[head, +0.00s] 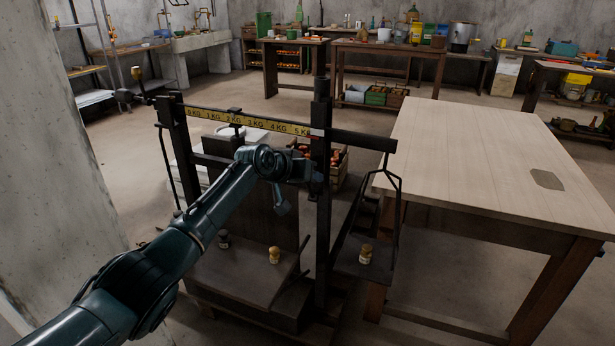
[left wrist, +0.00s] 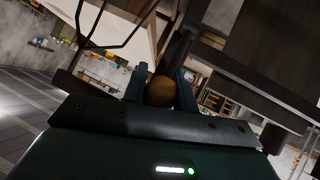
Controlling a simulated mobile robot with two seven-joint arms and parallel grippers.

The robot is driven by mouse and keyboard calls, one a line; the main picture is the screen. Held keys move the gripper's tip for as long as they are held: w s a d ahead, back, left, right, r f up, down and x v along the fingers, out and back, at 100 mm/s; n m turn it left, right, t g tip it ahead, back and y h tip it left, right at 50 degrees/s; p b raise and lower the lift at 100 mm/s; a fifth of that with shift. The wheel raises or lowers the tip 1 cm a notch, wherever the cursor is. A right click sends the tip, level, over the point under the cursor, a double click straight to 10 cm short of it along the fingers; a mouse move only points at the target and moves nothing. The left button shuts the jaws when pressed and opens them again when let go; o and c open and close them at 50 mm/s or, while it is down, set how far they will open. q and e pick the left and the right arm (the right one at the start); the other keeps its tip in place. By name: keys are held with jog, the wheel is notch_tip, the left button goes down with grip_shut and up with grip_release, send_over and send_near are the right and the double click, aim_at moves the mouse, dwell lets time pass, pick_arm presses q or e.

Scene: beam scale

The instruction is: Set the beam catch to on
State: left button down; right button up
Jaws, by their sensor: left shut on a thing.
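The beam scale stands in the middle of the head view, with a dark beam (head: 362,141) and a yellow kilogram strip (head: 255,123) between two dark posts. My left gripper (head: 312,176) is at the right post (head: 321,230), just below the beam. The left wrist view shows its two fingers (left wrist: 160,88) shut on a round brownish-yellow knob (left wrist: 161,92). In the head view the gripper hides this knob. I cannot tell from the frames whether it is the beam catch's knob or which position the catch is in. My right gripper is not in view.
Small brass-topped weights (head: 274,255) stand on the scale's platform. Another weight (head: 366,254) is on the hanging pan (head: 350,268). A pale wooden table (head: 480,150) is close on the right, and a concrete wall (head: 60,160) is on the left.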

pick_arm(q)
jog(key=shift+s+d+f, duration=0.1)
jog(key=shift+d, duration=0.05)
jog(key=c, duration=1.1)
grip_release()
jog(key=shift+s+a+r, duration=0.25)
jog(key=shift+a+r, duration=0.1)
jog(key=shift+a, duration=0.05)
jog(key=p+v, duration=0.1)
jog(key=v, duration=1.1)
jog(key=shift+s, duration=0.1)
jog(key=shift+c, duration=0.3)
